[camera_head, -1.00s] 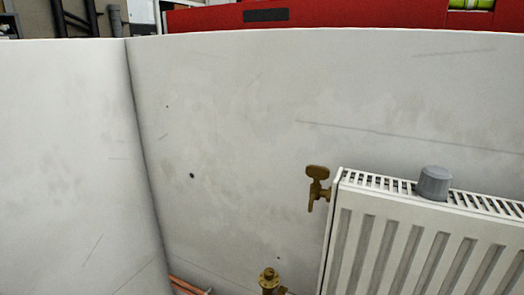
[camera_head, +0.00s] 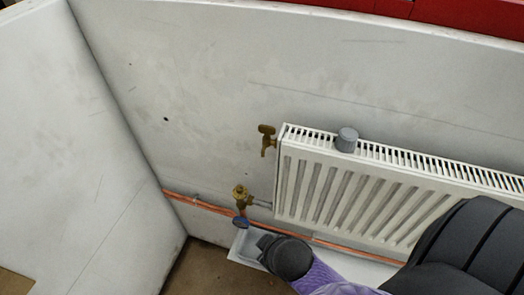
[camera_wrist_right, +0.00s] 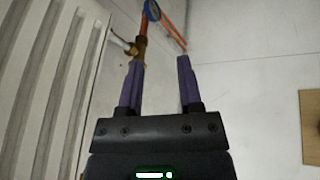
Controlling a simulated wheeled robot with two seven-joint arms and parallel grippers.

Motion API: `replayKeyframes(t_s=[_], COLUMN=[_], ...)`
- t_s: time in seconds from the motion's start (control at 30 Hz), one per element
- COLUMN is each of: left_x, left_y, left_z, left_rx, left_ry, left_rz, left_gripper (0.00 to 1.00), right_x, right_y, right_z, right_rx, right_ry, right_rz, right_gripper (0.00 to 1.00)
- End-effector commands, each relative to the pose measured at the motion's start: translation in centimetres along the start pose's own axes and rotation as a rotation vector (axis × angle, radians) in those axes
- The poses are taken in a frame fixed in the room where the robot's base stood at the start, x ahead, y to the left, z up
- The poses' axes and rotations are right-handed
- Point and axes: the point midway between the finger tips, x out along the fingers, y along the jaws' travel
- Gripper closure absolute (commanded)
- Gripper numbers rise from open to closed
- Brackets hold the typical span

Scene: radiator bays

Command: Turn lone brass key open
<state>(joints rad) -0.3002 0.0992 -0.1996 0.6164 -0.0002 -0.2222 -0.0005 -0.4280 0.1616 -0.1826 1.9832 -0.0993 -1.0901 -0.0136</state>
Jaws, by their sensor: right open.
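The lone brass key (camera_head: 267,138) sits at the top left corner of the white radiator (camera_head: 345,195), its flat grip standing above its stem. A brass valve (camera_head: 241,197) is lower down at the radiator's left side, with a blue part (camera_head: 240,222) below it. My right arm reaches in from the lower right in the head view, below the key and apart from it. In the right wrist view my right gripper (camera_wrist_right: 158,62) is open and empty, its left purple finger overlapping the brass valve (camera_wrist_right: 139,45) in the picture. My left gripper is out of view.
A grey cap (camera_head: 346,140) stands on the radiator's top grille. Copper pipes (camera_head: 205,205) run low along the wall. A pale tray (camera_head: 243,248) lies under the valve. The wall left of the key is clear.

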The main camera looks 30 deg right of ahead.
Motion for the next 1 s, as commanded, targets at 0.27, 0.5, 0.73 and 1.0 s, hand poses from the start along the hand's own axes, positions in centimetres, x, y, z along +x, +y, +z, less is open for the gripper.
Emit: replayKeyframes(t_s=[0.27,0.5,0.73,1.0], left_x=[-7.3,-7.1,-7.0,-7.4], left_y=[1.0,1.2,1.0,0.9], left_z=[-1.3,-1.4,-1.3,-1.2], left_rx=[-0.008,-0.009,-0.008,-0.008], left_ry=[0.021,0.023,0.019,0.018], left_rz=[0.019,0.022,0.019,0.016], left_gripper=[1.0,1.0,1.0,1.0], right_x=[-22.7,-23.9,-17.9,-17.5], right_y=[4.0,-5.0,12.5,17.6], right_z=[-29.9,-31.6,-26.0,-23.3], right_rx=[-0.683,-2.424,2.652,2.66], right_ry=[1.149,1.723,-0.585,-0.354], right_rz=[0.57,0.71,0.259,0.536], right_gripper=[0.54,0.54,0.54,0.54])
